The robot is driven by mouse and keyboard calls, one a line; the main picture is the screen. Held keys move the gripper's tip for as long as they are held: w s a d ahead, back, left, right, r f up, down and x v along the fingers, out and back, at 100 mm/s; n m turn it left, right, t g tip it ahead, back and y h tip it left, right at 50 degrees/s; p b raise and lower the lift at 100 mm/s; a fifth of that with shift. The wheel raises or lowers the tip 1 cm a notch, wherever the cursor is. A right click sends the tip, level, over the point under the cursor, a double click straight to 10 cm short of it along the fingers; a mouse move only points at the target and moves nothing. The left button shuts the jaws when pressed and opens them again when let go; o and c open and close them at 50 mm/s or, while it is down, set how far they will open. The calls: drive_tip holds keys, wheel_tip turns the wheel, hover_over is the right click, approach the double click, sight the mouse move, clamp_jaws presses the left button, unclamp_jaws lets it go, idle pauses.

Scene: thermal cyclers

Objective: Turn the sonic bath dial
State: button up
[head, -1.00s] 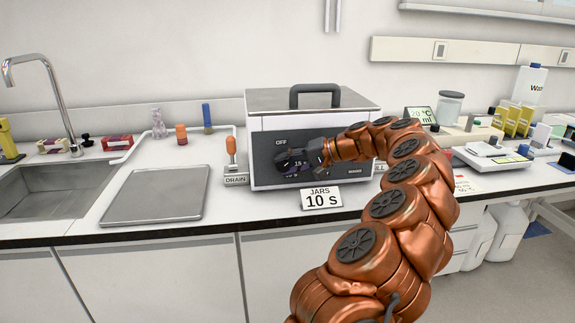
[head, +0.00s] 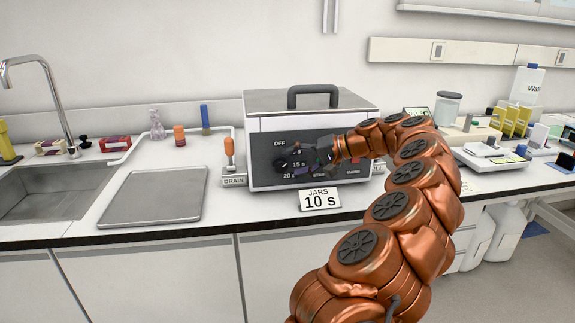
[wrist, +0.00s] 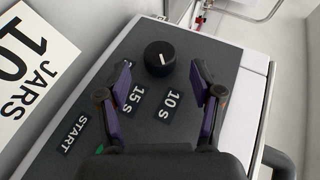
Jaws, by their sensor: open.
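The sonic bath (head: 258,126) is a white box with a dark front panel, a grey lid and a black handle. Its round black dial (head: 281,164) is on the panel's left part, with OFF, 15 s and 20 s labels around it. In the wrist view the dial (wrist: 160,58) has a short white mark on its face; the 10 s and 15 s labels lie below it. I cannot tell exactly which label the mark meets. My gripper (wrist: 160,70) is open, its purple-padded fingers either side of the dial in the picture, not visibly touching it. In the head view my gripper (head: 303,156) is before the panel.
A JARS 10 s card (head: 320,199) stands in front of the bath. An orange-handled drain valve (head: 230,153) is at its left side. A flat metal tray (head: 152,195) and a sink (head: 45,192) lie further left. A scale (head: 490,157) is on the right.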

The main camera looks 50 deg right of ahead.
drive_tip(key=v, duration=0.9)
drive_tip(key=shift+a, duration=0.1)
idle(0.7)
